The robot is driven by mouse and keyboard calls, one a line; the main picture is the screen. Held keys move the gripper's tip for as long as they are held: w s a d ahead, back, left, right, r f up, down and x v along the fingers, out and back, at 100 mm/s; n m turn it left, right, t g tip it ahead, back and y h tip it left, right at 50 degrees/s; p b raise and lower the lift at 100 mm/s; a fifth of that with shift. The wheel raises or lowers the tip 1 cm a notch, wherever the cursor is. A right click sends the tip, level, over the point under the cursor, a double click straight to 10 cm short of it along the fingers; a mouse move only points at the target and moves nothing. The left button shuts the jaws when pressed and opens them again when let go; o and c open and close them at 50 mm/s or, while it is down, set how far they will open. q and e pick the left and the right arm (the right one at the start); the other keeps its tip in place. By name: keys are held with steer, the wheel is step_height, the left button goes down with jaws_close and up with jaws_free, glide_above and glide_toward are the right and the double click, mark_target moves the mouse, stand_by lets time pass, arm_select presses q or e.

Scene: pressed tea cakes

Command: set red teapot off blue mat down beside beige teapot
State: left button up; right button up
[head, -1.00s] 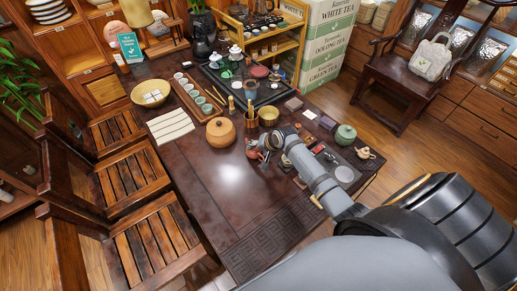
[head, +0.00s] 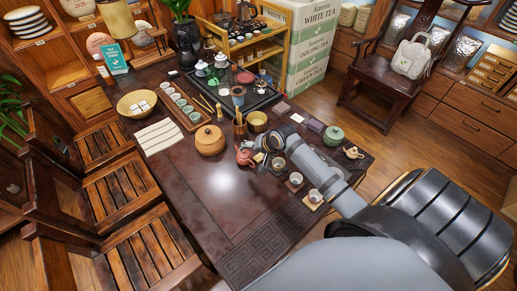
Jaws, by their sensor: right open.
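The red teapot (head: 244,155) stands upright on the bare dark table, right of a round wooden canister. My right gripper (head: 263,158) is open just right of the red teapot, low over the table; I cannot tell whether they touch. The beige teapot (head: 353,152) stands near the table's right edge, beyond my right arm and well apart from the red one. My right arm covers part of the table between them. I cannot make out the blue mat clearly. My left gripper is out of view.
Small cups on square coasters (head: 313,198) stand along my right arm's near side. The wooden canister (head: 210,140), a brass bowl (head: 257,121) and a green lidded jar (head: 333,135) stand around. The table's front left is clear.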

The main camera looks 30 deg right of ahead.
mark_target(245, 152)
steer(key=v, duration=0.5)
steer(key=shift+s+r, duration=0.3)
steer(key=shift+f, duration=0.15)
steer(key=shift+c, duration=1)
step_height(245, 152, down, 4)
steer(key=n+t+h+b, duration=0.1)
steer(key=t+b, duration=0.1)
steer(key=b, duration=0.1)
steer(key=shift+d+f, duration=0.1)
steer(key=c, duration=0.5)
steer(key=shift+o, duration=0.2)
steer(key=shift+s+f+n+t+h+b, duration=0.15)
steer(key=shift+f+n+t+h+b, duration=0.45)
steer(key=shift+f+n+t+b, duration=0.4)
steer(key=s+a+r+n+t+b, duration=0.2)
steer(key=a+n+t+b, duration=0.1)
steer(key=n+t, duration=0.15)
steer(key=shift+n, duration=0.25)
steer(key=p+x, duration=0.1)
steer(key=x, duration=0.3)
steer(key=shift+w+a+f, duration=0.1)
steer(key=shift+w+f, duration=0.1)
steer(key=shift+f+p+x, duration=0.15)
steer(key=shift+p+x, duration=0.15)
steer(key=shift+x, duration=1.05)
steer(key=shift+f+p+x, duration=0.2)
steer(key=shift+p+x, duration=0.05)
steer(key=shift+x, duration=1.15)
